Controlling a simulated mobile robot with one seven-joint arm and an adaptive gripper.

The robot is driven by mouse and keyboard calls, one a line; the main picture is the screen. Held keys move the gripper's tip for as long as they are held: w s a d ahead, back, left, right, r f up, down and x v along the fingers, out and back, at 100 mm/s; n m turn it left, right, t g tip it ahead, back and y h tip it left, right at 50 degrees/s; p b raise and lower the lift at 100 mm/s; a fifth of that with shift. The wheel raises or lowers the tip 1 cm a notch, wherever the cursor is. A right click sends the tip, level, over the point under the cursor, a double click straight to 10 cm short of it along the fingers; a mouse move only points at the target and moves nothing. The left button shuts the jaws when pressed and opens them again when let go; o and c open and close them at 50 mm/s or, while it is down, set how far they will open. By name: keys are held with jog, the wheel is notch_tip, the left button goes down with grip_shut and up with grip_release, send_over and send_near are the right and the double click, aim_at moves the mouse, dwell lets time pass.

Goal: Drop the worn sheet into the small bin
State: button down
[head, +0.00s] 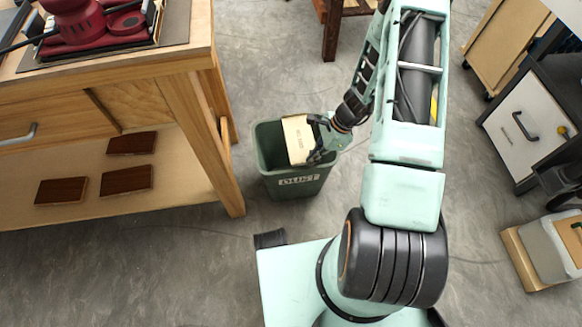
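The worn sheet (297,139) is a tan, nearly rectangular piece with faint print near its lower edge. It is over the mouth of the small bin (291,186), a dark green open bin with a white label reading "DUST" on its front. My gripper (316,141) is at the sheet's right edge, with its dark fingers against it, and appears to hold it tilted over the bin. The bin's inside is partly hidden by the sheet and gripper. Whether the sheet's lower part is below the rim is hard to tell.
A wooden workbench (178,75) stands left of the bin, with a red power tool (80,22) on top and several dark brown blocks (126,180) on its lower shelf. A grey-white drawer cabinet (524,125) and a pale container (556,246) are at right. Grey floor (130,270) is clear in front.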

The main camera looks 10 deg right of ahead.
jog(key=shift+f+b, duration=0.35)
jog(key=shift+f, duration=0.55)
jog(key=c, duration=2.1)
grip_release()
jog(key=shift+r, duration=0.1)
jog(key=v, duration=1.2)
